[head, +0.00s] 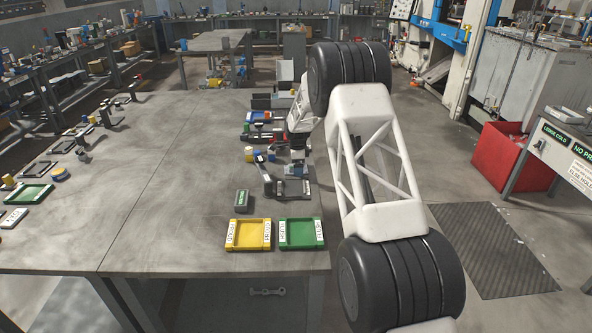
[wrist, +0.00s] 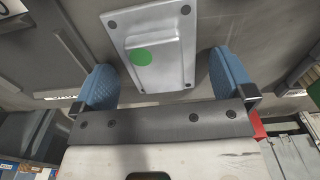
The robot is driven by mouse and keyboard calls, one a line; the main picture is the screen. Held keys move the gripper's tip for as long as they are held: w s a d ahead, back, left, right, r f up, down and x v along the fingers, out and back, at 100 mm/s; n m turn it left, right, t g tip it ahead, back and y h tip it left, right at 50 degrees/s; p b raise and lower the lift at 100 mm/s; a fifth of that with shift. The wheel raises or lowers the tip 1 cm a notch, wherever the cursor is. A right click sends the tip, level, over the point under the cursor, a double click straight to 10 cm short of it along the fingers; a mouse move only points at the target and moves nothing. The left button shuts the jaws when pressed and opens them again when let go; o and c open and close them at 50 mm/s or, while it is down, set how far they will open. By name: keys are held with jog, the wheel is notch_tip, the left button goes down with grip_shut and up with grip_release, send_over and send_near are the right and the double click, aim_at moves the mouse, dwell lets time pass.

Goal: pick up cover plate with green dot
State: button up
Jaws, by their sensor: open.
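The cover plate with the green dot (wrist: 165,35) shows in the wrist view as a pale grey metal plate with a raised middle, dark corner holes and a round green dot. My gripper (wrist: 163,78) is open, with its two blue-padded fingers apart to the left and right of the plate's near end. I see no clear contact between the fingers and the plate. In the head view my gripper (head: 296,168) is low over the right side of the table, and I cannot make out the plate there.
A yellow tray (head: 248,247) and a green tray (head: 301,246) sit at the table's front right edge. The middle of the table (head: 160,190) is clear.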

jog(key=shift+c, duration=0.3)
jog(key=c, duration=1.2)
jog(key=shift+r, duration=0.25)
jog(key=shift+c, duration=0.3)
jog(key=shift+r, duration=1.35)
jog(key=shift+s+r, duration=0.1)
jog(key=shift+r, duration=0.2)
jog(key=s, duration=0.5)
jog(key=s+d, duration=0.1)
jog(key=s, duration=0.4)
jog(key=s+d+r, duration=0.1)
jog(key=s, duration=0.4)
jog(key=shift+s+r, duration=0.1)
jog(key=shift+s, duration=0.25)
jog(key=shift+w+a+r, duration=0.1)
